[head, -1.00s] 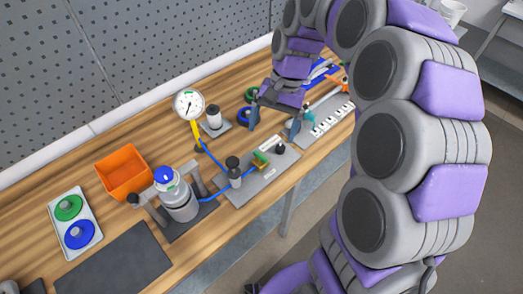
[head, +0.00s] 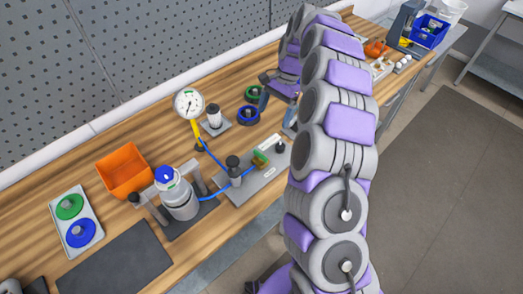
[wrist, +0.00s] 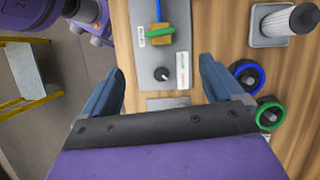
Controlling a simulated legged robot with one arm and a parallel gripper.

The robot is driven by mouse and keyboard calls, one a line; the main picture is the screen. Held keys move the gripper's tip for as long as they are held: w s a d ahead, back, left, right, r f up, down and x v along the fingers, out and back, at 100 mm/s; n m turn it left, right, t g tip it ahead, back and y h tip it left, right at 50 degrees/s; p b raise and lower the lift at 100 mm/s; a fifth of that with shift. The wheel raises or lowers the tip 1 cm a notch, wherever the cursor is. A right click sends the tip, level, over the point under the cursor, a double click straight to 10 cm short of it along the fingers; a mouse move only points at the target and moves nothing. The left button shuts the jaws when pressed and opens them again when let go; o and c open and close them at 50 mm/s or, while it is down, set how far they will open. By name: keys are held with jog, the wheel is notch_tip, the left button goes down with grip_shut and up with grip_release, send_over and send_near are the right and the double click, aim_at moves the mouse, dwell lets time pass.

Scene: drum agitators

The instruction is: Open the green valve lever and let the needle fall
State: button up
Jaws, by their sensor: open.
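The green valve lever (wrist: 160,41) sits on a brass valve on a grey plate (wrist: 181,72), with a blue hose running into it. In the head view the valve lever (head: 261,157) is on the plate at the bench's front edge, left of my arm. The pressure gauge (head: 189,104) has a white dial and a dark needle; its exact reading is too small to tell. My gripper (wrist: 158,80) is open and empty, its two blue fingers pointing toward the plate. In the head view my gripper (head: 278,105) is beyond the valve, partly hidden by my arm.
A black knob (wrist: 162,74) stands on the same plate near the lever. A blue ring (wrist: 246,75) and a green ring (wrist: 269,112) lie beside the right finger. A grey cylinder (head: 180,199) and an orange bin (head: 124,172) stand left on the wooden bench.

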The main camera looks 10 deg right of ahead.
aim_at(261, 154)
jog(key=b+x, duration=0.2)
jog(key=x, duration=1.4)
jog(key=shift+s+r, duration=0.1)
jog(key=shift+s, duration=0.05)
jog(key=shift+c, duration=0.4)
jog(key=c, duration=1)
jog(key=shift+o, duration=0.2)
